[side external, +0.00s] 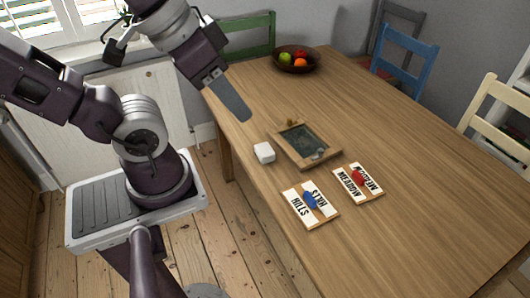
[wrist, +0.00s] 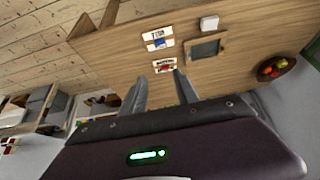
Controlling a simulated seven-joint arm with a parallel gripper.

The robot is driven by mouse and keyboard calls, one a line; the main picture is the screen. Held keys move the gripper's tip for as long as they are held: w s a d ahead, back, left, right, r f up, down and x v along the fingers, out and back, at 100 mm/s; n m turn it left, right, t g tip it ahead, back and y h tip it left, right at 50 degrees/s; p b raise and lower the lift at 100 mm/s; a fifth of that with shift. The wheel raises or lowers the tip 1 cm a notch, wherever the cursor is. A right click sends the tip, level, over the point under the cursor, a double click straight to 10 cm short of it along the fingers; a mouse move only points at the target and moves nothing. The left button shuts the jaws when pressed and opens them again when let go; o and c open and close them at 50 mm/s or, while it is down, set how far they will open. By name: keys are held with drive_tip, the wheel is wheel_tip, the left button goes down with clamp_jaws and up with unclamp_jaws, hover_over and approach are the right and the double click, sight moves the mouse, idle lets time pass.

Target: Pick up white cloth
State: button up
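The white cloth (side external: 264,152) appears as a small, folded white block on the wooden table, near its left edge in the side view. It also shows near the top of the wrist view (wrist: 209,22). My gripper (side external: 240,112) is above the table's left edge in the side view, up and to the left of the cloth and apart from it. In the wrist view my gripper's two fingers (wrist: 160,76) stand apart with nothing between them.
A wood-framed slate (side external: 305,144) lies beside the cloth. Two lettered cards, one with a blue object (side external: 310,200) and one with a red object (side external: 358,178), lie nearer the camera. A fruit bowl (side external: 297,60) stands at the far end. Chairs surround the table; its right part is clear.

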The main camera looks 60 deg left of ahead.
drive_tip(key=o, duration=0.8)
drive_tip(key=shift+c, duration=0.2)
drive_tip(key=n+g, duration=0.6)
drive_tip(key=n, duration=1.1)
hover_over(264, 149)
wheel_tip(264, 149, down, 30)
drive_tip(key=shift+s+a+f, duration=0.1)
drive_tip(key=shift+a+f, duration=0.05)
drive_tip(key=f, duration=0.7)
drive_tip(key=shift+d, duration=0.2)
